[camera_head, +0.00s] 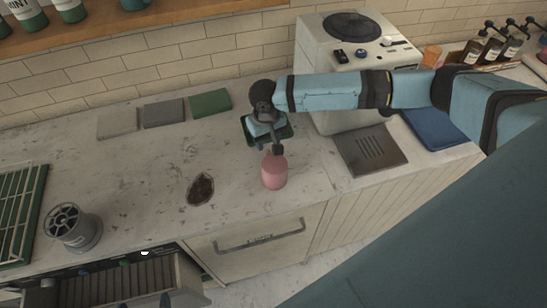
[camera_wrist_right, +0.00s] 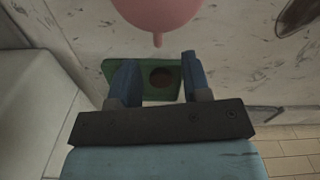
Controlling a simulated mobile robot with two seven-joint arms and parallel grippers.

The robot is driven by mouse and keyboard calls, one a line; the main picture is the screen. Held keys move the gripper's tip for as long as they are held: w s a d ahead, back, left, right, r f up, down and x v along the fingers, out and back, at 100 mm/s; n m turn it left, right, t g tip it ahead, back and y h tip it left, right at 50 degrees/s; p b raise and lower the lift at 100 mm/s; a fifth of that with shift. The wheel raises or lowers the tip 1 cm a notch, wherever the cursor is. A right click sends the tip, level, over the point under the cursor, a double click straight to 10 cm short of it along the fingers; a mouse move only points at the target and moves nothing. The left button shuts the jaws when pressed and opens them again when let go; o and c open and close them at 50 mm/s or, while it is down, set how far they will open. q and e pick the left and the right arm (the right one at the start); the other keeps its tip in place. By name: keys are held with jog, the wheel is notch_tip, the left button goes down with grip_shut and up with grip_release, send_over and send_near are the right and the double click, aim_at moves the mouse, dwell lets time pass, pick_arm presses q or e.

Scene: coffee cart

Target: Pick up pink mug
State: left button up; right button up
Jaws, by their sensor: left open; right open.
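The pink mug (camera_head: 274,173) stands on the marble counter near its front edge. It also shows at the top of the right wrist view (camera_wrist_right: 157,12), cut off by the frame, with its handle pointing toward my right gripper. My right gripper (camera_head: 265,138) is just behind the mug in the head view. In the wrist view its two blue fingers (camera_wrist_right: 158,65) are apart with nothing held between them. The mug body lies beyond the fingertips; whether anything touches the handle is unclear. My left gripper is not in view.
A green tray (camera_wrist_right: 147,93) with a dark round spot lies below my right gripper. A dark oval patch (camera_head: 201,190) is left of the mug. A white machine (camera_head: 345,50) stands behind right, a grey cylinder (camera_head: 72,228) far left. Counter left of the mug is mostly clear.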

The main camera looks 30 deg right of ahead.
aim_at(268, 151)
jog(key=shift+w+f, duration=0.15)
jog(key=shift+f, duration=0.65)
jog(key=shift+w+d+f+p, duration=0.1)
jog(key=shift+f+p, duration=0.3)
jog(key=shift+f, duration=0.9)
jog(key=shift+d+f+p, duration=0.1)
jog(key=shift+f+p, duration=0.25)
jog(key=shift+f, duration=0.95)
jog(key=shift+r, duration=0.1)
grip_shut()
